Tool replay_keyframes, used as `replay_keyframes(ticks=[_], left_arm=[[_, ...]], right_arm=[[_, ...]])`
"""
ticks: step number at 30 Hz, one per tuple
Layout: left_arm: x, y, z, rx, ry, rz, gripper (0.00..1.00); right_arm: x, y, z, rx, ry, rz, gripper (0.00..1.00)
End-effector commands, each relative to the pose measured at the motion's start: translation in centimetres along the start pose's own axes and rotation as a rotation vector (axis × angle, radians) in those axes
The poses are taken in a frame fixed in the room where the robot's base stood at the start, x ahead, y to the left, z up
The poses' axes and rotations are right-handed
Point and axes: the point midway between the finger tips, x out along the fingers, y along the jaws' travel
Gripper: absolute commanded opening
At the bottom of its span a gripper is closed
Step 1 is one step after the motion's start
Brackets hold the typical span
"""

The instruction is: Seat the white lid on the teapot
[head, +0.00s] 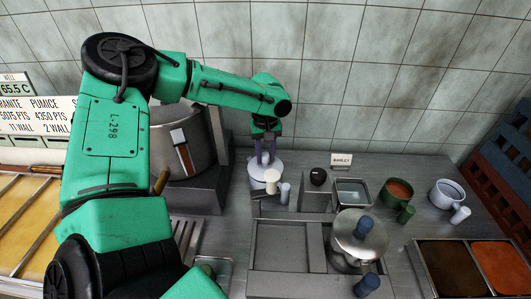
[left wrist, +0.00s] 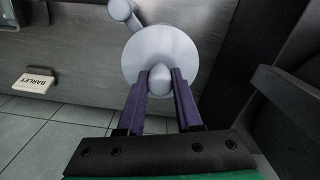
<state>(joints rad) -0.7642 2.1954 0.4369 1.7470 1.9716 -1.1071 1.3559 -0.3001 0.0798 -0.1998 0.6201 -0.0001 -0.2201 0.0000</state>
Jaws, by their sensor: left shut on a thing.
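The white lid (head: 258,166) is a round disc with a knob, at the back of the counter. It also shows in the left wrist view (left wrist: 177,50), with its pale round knob (left wrist: 158,82) between two purple fingers. My left gripper (head: 265,157) points down and is shut on that knob. Just in front of the lid are a cream round-topped piece (head: 272,176) and a pale grey upright cylinder (head: 285,193). They look like parts of the teapot, whose body is mostly hidden under the lid. I cannot tell whether the lid rests on it. My right gripper is out of view.
A black-topped jar (head: 318,177), a square tin (head: 352,192), a green mug (head: 397,192) and a white mug (head: 447,192) stand to the right. A lidded steel pot (head: 345,228) is nearer. A large steel pot (head: 178,140) stands left, behind my arm.

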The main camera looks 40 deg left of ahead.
Motion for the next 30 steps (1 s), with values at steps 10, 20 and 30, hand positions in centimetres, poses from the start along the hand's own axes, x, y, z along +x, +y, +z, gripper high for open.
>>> replay_keyframes(ticks=[10,20,30], left_arm=[[0.47,0.01,-0.01,0.0,0.0,0.0,0.0],[0.87,0.01,-0.01,0.0,0.0,0.001,0.0],[0.88,0.0,0.0,0.0,0.0,0.0,0.69]], right_arm=[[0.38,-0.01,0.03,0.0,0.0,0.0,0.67],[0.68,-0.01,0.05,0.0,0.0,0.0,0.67],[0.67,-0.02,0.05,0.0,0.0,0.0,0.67]])
